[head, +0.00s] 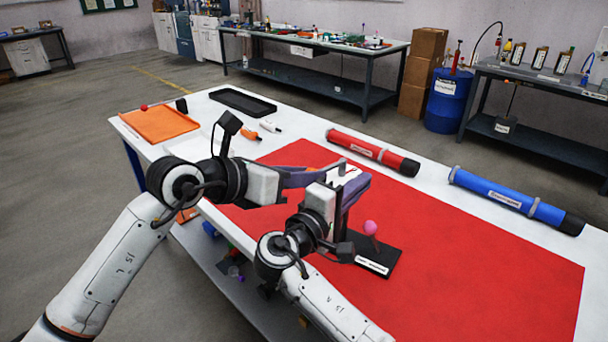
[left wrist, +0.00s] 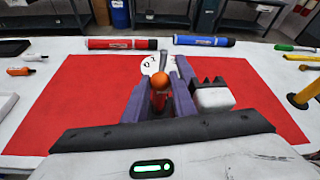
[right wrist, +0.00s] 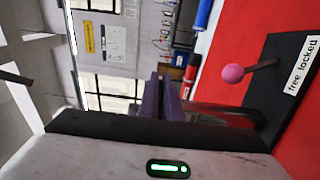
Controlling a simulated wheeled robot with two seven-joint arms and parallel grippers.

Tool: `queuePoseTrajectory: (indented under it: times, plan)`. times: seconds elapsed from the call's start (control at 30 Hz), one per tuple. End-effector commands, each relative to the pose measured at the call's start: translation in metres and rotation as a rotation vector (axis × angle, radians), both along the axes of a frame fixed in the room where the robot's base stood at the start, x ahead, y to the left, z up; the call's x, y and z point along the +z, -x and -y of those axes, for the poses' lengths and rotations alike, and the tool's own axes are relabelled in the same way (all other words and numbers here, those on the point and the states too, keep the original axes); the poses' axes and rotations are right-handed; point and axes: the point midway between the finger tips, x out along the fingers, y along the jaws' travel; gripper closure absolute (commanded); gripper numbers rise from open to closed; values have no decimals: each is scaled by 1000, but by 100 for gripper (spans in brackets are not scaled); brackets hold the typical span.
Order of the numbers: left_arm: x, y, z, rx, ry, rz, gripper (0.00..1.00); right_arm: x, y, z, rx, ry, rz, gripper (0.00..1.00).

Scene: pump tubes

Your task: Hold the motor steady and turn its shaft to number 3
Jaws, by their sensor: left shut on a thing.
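The motor's white numbered dial (head: 348,171) is partly hidden behind my grippers; it also shows in the left wrist view (left wrist: 150,63). A grey upright shaft piece (left wrist: 163,60) stands at the dial. My left gripper (head: 315,176) is shut on the motor, and a red part with an orange ball top (left wrist: 160,80) shows between its purple fingers. My right gripper (head: 352,186) is close beside the motor, its purple fingers (right wrist: 165,98) near each other. What lies between them is hidden. The number pointed at is too small to read.
A pink-ball lever (head: 370,228) stands on a black base labelled "free locked" (right wrist: 303,65), beside my right gripper. A red tube (head: 373,152) and a blue tube (head: 515,200) lie along the table's back. The red mat (head: 480,260) is clear at the right.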

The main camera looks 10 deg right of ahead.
Motion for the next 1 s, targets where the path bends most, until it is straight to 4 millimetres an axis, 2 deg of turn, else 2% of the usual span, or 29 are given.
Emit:
queuePoseTrajectory:
  times: [0.67, 1.0]
  plan:
    - [-4, -32, -10, -321, -12, -12, 100, 0, 0, 0, 1, 1, 1, 100]
    - [-3, -37, -11, -400, -4, -4, 100, 0, 0, -1, 1, 0, 1, 100]
